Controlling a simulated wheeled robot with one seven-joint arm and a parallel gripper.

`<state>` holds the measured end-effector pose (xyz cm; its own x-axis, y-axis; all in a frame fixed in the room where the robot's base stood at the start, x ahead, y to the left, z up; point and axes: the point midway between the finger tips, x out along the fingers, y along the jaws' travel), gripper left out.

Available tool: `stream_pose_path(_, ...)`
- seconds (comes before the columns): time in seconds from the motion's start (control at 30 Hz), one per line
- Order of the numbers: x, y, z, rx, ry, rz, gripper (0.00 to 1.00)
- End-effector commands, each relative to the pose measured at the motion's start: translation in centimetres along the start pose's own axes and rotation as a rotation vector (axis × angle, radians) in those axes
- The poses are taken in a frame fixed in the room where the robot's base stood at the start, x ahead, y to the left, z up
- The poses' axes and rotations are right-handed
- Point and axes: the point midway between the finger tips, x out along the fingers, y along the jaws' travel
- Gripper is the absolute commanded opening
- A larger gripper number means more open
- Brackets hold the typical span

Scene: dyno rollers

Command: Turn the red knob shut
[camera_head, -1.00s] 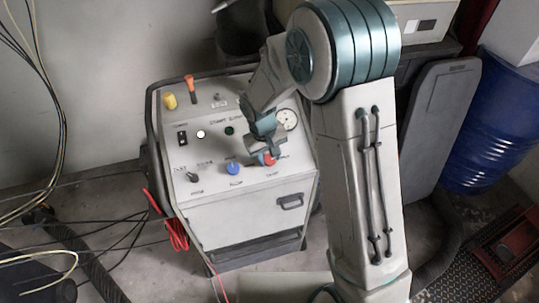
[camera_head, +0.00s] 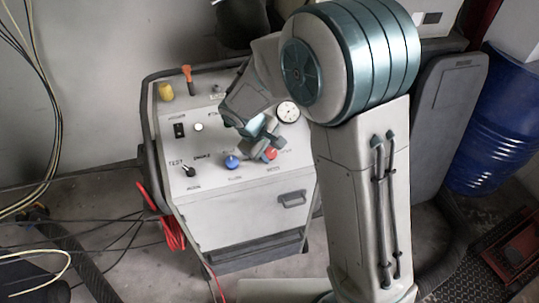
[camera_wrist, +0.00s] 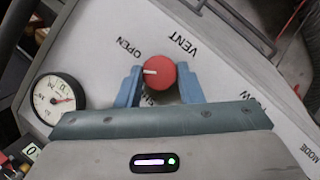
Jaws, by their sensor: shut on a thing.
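The red knob (camera_wrist: 160,76) is round with a white pointer line and sits on the panel of a light grey machine. In the wrist view its pointer points left, below the word OPEN; VENT is printed above right. Another word below the knob is partly hidden by my left finger. My gripper (camera_wrist: 159,70) has its two blue fingers on either side of the knob, shut on it. In the head view the red knob (camera_head: 270,153) shows just beside the fingertips of my gripper (camera_head: 264,146), partly covered.
A round gauge (camera_head: 288,112) is close to the red knob, and a blue knob (camera_head: 232,162) is to its left. A black switch (camera_head: 188,171), a yellow knob (camera_head: 166,92) and an orange lever (camera_head: 188,77) are also on the machine. A blue barrel (camera_head: 495,125) stands at right.

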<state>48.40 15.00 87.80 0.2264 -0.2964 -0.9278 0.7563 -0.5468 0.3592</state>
Motion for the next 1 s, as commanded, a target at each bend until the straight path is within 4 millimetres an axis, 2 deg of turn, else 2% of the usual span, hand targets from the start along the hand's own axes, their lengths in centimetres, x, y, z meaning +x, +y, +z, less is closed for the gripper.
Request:
stream_pose_path(0.6, 0.48, -0.60, 0.18, -0.514, 0.025, 0.281, 0.11)
stream_pose_path(1.0, 0.38, -0.64, 0.42, -0.784, 0.036, 0.427, 0.11)
